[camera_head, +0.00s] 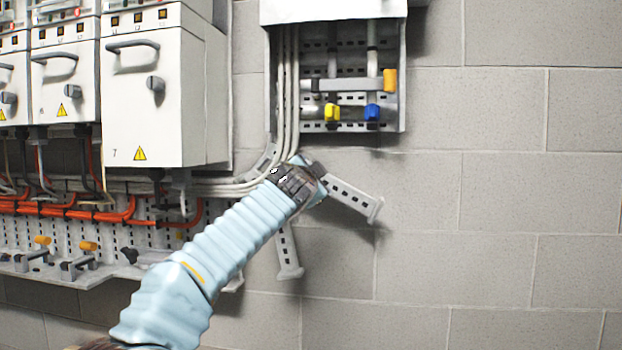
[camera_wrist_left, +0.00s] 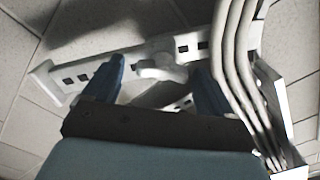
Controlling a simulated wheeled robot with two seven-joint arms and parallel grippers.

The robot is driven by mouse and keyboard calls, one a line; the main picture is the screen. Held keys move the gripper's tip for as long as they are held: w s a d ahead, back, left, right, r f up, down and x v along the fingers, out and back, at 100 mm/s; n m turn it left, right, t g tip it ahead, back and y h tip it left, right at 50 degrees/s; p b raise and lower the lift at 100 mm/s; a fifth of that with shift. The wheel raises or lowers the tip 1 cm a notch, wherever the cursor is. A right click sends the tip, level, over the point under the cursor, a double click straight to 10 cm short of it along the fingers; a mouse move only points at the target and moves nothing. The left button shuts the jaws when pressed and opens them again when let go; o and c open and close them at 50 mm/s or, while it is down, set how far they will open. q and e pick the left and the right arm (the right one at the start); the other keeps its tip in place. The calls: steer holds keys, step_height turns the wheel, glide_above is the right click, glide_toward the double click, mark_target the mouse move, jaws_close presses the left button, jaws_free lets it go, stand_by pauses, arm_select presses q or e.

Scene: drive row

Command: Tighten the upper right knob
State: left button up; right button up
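An open wall box (camera_head: 402,60) at the upper middle of the head view holds three coloured knobs. An orange knob (camera_head: 390,80) sits at its upper right, a blue knob (camera_head: 372,112) at the lower right and a yellow knob (camera_head: 332,112) at the lower left. My left gripper (camera_head: 313,172) is below the box, apart from all three knobs. In the left wrist view its two blue fingers (camera_wrist_left: 157,78) are spread, with nothing held between them. The knobs do not show in that view. My right gripper is not in view.
A slotted metal bracket (camera_head: 352,197) projects from the wall beside my gripper; it also lies beyond the fingers in the wrist view (camera_wrist_left: 82,75). Grey cables (camera_wrist_left: 235,60) run close by. Switch cabinets (camera_head: 150,120) stand at left. The block wall (camera_head: 500,190) at right is clear.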

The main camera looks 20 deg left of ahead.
arm_select(q)
steer(key=b+v, duration=0.6)
steer(key=v, duration=0.8)
steer(key=shift+w, duration=0.1)
